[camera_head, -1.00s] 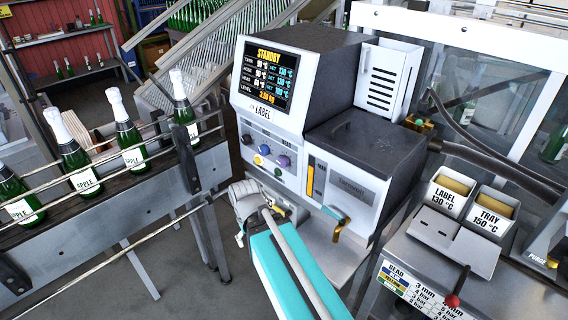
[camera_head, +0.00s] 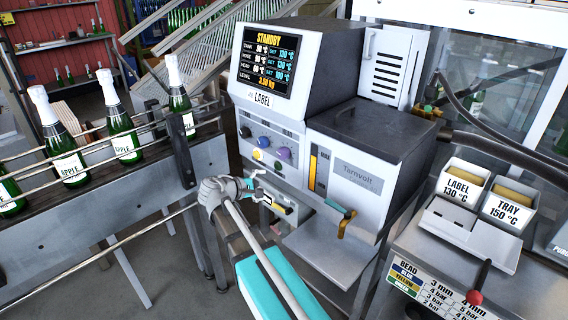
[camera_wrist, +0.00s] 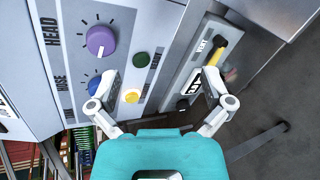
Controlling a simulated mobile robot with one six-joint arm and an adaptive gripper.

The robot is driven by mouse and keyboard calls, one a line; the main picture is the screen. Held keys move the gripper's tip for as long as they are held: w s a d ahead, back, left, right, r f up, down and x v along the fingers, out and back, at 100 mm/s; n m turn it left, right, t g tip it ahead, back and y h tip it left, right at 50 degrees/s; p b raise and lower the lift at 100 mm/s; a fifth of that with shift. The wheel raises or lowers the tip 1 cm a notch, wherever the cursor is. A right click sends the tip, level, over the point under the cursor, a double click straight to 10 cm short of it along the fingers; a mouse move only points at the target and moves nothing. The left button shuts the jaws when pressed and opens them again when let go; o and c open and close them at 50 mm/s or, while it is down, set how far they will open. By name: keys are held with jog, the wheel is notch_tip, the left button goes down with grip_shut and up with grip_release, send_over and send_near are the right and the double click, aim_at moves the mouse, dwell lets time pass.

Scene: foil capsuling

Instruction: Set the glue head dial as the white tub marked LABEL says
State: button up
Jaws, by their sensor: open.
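The purple head dial (camera_wrist: 100,40) sits beside the word HEAD on the glue machine's sloping panel, its white pointer mark towards the bottom. In the head view the purple dial (camera_head: 284,153) is right of the blue dial (camera_head: 264,141). The white tub marked LABEL (camera_head: 451,198) reads 130 °C. The screen (camera_head: 265,62) says STANDBY; its set column seems to read 130, 130 and 100 for tank, hose and head. My gripper (camera_head: 260,190) is open and empty below the dials. In the wrist view its fingertips (camera_wrist: 161,82) are apart, with the purple dial beyond the left one.
A yellow button (camera_wrist: 132,96) and green button (camera_wrist: 142,60) lie near the dials. A second white tub (camera_head: 497,213) reads TRAY 150 °C. Bottles (camera_head: 122,135) stand on the rail at left.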

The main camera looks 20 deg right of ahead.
aim_at(280, 154)
jog(key=w+r+n+h+b, duration=0.1)
jog(key=w+a+r+n+t+h, duration=0.1)
jog(key=w, duration=0.1)
jog(key=w+r+n+t+h+b, duration=0.1)
jog(key=w, duration=0.1)
jog(key=shift+a+h+b, duration=0.15)
jog(key=shift+h+b, duration=0.15)
jog(key=shift+h, duration=0.1)
jog(key=shift+x, duration=6.9)
jog(key=shift+w, duration=0.1)
jog(key=c, duration=1.1)
